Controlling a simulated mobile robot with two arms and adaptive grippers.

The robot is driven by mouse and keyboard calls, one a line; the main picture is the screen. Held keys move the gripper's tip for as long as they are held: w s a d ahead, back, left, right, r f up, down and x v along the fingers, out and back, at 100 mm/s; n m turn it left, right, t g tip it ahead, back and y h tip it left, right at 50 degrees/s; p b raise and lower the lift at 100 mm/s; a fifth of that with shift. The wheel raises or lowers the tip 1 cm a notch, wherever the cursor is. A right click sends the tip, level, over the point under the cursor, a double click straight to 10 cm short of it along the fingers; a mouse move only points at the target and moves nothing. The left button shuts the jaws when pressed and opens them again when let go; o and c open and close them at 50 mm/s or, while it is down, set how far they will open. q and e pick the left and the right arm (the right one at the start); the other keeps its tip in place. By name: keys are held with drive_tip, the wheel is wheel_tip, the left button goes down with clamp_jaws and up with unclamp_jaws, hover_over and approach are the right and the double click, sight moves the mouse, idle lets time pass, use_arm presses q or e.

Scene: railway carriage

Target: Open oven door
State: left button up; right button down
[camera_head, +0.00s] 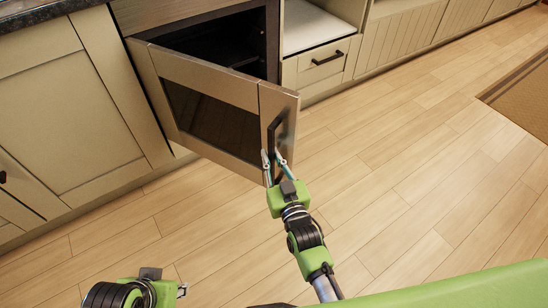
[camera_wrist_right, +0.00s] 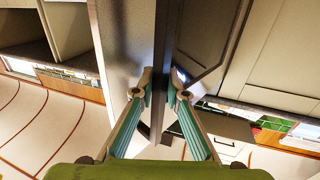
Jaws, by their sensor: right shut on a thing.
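The oven door (camera_head: 218,85), a metal-framed door with a dark window, stands ajar, swung out from the dark oven cavity (camera_head: 225,45). A dark handle (camera_head: 273,134) runs along its free right end. My right gripper (camera_head: 273,158) is at the lower part of that end, with its fingers shut on the door; whether on the handle or the edge is hard to tell. In the right wrist view the fingers (camera_wrist_right: 161,88) sit on both sides of the dark upright door part (camera_wrist_right: 160,50). My left gripper (camera_head: 182,290) shows only partly at the bottom left, away from the door.
Beige cabinets (camera_head: 70,110) stand left of the oven. A drawer with a dark handle (camera_head: 327,58) and more cabinets continue right. The wooden floor (camera_head: 400,150) is clear in front of the door. A brown mat (camera_head: 525,95) lies at the far right.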

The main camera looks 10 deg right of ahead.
drive_tip(key=shift+r, duration=0.1)
drive_tip(key=c, duration=2.2)
unclamp_jaws()
drive_tip(key=s, duration=0.4)
drive_tip(key=s+d, duration=0.1)
drive_tip(key=s, duration=0.3)
drive_tip(key=s+d, duration=0.1)
drive_tip(key=s, duration=0.2)
drive_tip(key=shift+s, duration=0.4)
